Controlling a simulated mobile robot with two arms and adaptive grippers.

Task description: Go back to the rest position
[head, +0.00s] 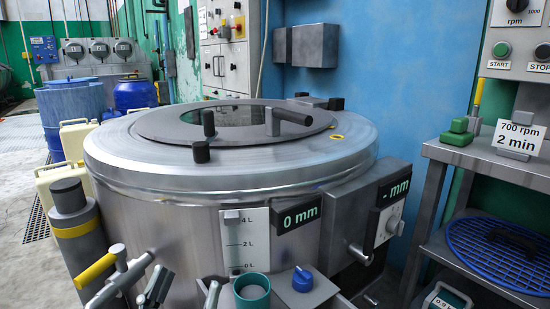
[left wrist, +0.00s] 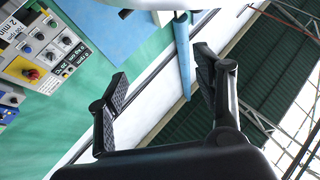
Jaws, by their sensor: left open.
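My left gripper (left wrist: 163,62) shows in the left wrist view with its two dark, ridged fingers spread wide apart. Nothing is between the fingers. It is tilted up towards a wall, a blue pipe and the roof. I cannot make out either gripper clearly in the head view. A large steel drum (head: 150,215) fills the middle of the head view, with a round grey lid (head: 165,128) and a black-gripped handle (head: 295,117) on top.
A metal shelf (head: 480,160) with a green block (head: 457,135) and a blue grid disc (head: 492,250) stands at right. A green cup (head: 252,290) and blue knob (head: 302,279) are in front of the drum. Blue barrels (head: 70,105) and cream canisters (head: 78,138) stand at left.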

